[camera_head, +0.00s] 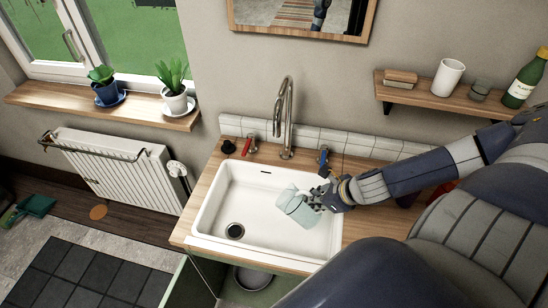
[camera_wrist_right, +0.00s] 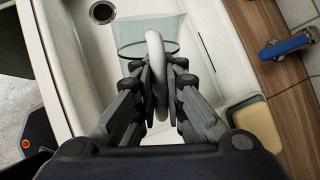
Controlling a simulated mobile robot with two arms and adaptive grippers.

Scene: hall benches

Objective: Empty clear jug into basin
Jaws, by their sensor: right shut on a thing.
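The clear jug (camera_head: 296,208) is over the right part of the white basin (camera_head: 217,200) in the head view, tilted to the left. My right gripper (camera_head: 322,196) is shut on its handle. In the right wrist view, the white handle (camera_wrist_right: 158,75) runs between the fingers of my right gripper (camera_wrist_right: 160,88), and the clear jug body (camera_wrist_right: 150,32) is beyond it. The basin wall (camera_wrist_right: 72,75) and its dark drain (camera_wrist_right: 102,12) also show there. I cannot make out any liquid in the jug. My left gripper is not in view.
A tall tap (camera_head: 286,115) stands behind the basin, with a red-handled valve (camera_head: 248,146) to its left and a blue-handled one (camera_head: 323,160) to its right. A sponge in a dish (camera_wrist_right: 258,122) is right of the gripper. A shelf (camera_head: 430,95) hangs at upper right.

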